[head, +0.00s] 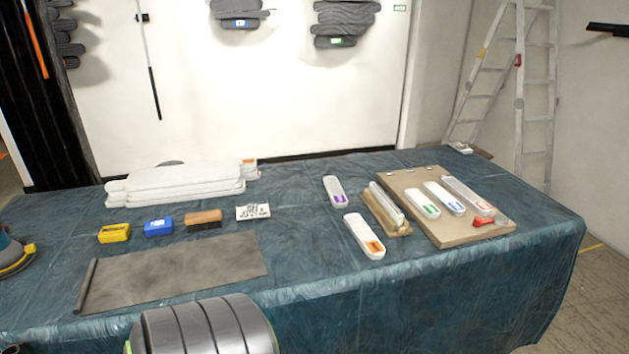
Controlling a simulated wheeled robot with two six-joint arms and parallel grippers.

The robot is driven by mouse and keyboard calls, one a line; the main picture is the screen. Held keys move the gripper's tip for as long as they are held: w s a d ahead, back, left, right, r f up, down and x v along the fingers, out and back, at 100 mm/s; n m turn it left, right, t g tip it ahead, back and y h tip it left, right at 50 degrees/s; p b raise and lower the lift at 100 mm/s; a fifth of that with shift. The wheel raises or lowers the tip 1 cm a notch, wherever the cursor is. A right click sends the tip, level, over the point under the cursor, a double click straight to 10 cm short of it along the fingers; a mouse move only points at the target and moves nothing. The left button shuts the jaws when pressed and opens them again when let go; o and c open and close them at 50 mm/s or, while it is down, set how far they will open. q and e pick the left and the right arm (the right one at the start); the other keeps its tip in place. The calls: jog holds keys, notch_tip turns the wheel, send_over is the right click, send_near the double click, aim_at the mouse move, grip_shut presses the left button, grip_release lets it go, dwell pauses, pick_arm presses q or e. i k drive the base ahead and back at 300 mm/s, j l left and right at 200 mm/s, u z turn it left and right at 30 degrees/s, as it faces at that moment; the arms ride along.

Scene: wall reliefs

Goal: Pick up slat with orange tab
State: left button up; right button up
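A white slat with rounded ends (362,233) lies on the blue-covered table, right of the middle, with an orange tab at its near end. A white slat with a purple tab (334,189) lies just behind it. Slats with a green tab (424,204), a blue tab (444,197) and a red tab (470,197) lie side by side on a tan board. Neither of my grippers shows in the head view.
A wooden block with a pale bar (386,209) stands close right of the orange-tab slat. Stacked white slats (180,186), yellow (114,233) and blue (158,227) blocks, a brush (203,218) and a grey sheet (175,275) are left. Table front centre is clear.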

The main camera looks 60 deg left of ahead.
aim_at(371, 245)
jog(key=j+u, duration=0.15)
jog(key=u, duration=0.25)
jog(key=i+j+u, duration=0.1)
jog(key=u, duration=0.25)
jog(key=j+u, duration=0.1)
jog(key=u, duration=0.3)
jog(key=i+j+u, duration=0.1)
jog(key=u, duration=0.3)
jog(key=i+j, duration=0.1)
jog(key=i, duration=0.2)
